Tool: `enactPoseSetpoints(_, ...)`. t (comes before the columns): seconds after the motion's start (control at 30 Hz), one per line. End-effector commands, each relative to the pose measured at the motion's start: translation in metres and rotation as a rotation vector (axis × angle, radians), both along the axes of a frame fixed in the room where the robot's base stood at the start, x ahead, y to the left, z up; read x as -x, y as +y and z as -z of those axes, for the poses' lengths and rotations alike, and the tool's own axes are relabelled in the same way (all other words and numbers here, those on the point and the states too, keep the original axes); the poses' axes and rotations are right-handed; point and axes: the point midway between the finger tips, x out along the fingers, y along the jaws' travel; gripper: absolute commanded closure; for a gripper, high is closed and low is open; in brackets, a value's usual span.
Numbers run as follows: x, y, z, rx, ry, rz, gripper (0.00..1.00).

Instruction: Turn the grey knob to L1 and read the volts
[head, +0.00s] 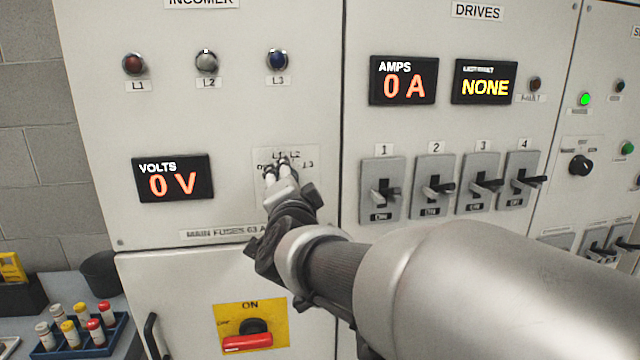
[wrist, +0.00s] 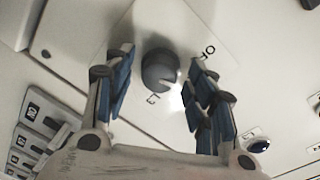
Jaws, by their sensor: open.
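The grey knob (wrist: 160,70) sits on a pale plate on the incomer panel, with "OF" lettering visible beside it in the wrist view. My gripper (wrist: 162,78) is open, with one finger on each side of the knob and a gap to each. The volts display (head: 173,178) reads 0 V.
Three lamps, L1 (head: 134,64), L2 (head: 206,62) and L3 (head: 277,60), sit above. A red-handled switch (head: 247,342) on a yellow plate is below, marked ON. To the right, the amps display (head: 403,80) reads 0 A, above several breaker switches (head: 382,190).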

Motion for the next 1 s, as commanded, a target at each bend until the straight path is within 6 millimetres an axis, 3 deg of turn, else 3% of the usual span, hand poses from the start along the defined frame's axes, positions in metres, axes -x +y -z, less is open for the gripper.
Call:
enactPoseSetpoints(0.2, 0.001, 0.0, 0.0, 0.0, 0.0, 0.0, 0.49)
enactPoseSetpoints(0.33, 0.012, -0.002, -0.002, -0.002, -0.001, -0.001, 0.49)
enactPoseSetpoints(0.7, 0.086, -0.014, -0.005, -0.003, -0.002, -0.004, 0.49)
enactPoseSetpoints(1.0, 0.117, -0.02, -0.005, 0.001, -0.001, -0.001, 0.49)
